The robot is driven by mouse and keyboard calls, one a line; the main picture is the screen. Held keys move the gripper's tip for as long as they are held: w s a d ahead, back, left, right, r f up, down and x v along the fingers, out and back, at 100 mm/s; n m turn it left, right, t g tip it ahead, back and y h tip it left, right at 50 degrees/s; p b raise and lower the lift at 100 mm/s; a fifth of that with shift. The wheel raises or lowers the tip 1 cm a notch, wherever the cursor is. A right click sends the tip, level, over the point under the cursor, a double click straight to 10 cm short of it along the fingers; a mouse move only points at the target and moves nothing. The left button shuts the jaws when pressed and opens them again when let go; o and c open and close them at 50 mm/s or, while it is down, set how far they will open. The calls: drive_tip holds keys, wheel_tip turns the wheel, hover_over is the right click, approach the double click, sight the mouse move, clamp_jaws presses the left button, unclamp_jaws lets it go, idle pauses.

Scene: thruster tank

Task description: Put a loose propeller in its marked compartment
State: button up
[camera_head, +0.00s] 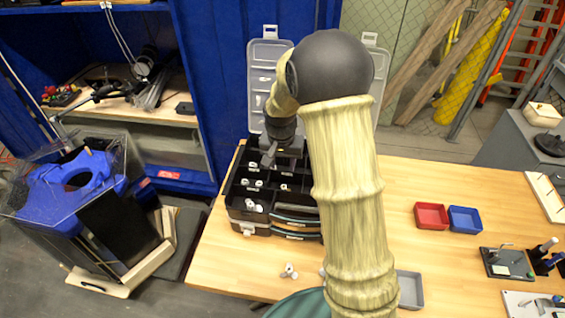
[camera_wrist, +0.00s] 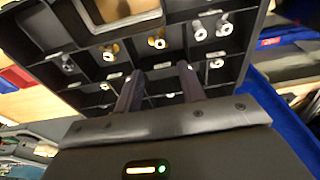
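The black organizer box (camera_head: 232,192) stands open on the wooden table, its lid panels raised behind it. Small white propellers sit in several compartments, such as one at the left (camera_head: 250,203). In the wrist view the box's compartments (camera_wrist: 85,87) fill the upper part, with propellers such as this one (camera_wrist: 157,40). A loose white propeller (camera_head: 289,271) lies on the table in front of the box. My gripper (camera_head: 267,158) is over the box; in the wrist view its two fingers (camera_wrist: 160,72) are apart with nothing seen between them. My arm hides the box's right side.
A red tray (camera_head: 431,216) and a blue tray (camera_head: 465,219) stand on the table to the right. A grey tray (camera_head: 409,290) is near the front. Tools stand at the right edge. The table between box and trays is partly hidden by my arm.

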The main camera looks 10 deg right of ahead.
drive_tip(key=shift+s, duration=0.1)
drive_tip(key=s+r+n, duration=0.2)
drive_tip(key=s, duration=0.8)
drive_tip(key=s+d+r+n+t, duration=0.1)
drive_tip(key=s+r+n, duration=0.1)
drive_tip(key=s, duration=0.8)
drive_tip(key=shift+s+r+y, duration=0.2)
drive_tip(key=shift+r+y, duration=0.2)
drive_tip(key=shift+r, duration=0.15)
drive_tip(key=shift+w+d, duration=0.1)
drive_tip(key=shift+d, duration=0.05)
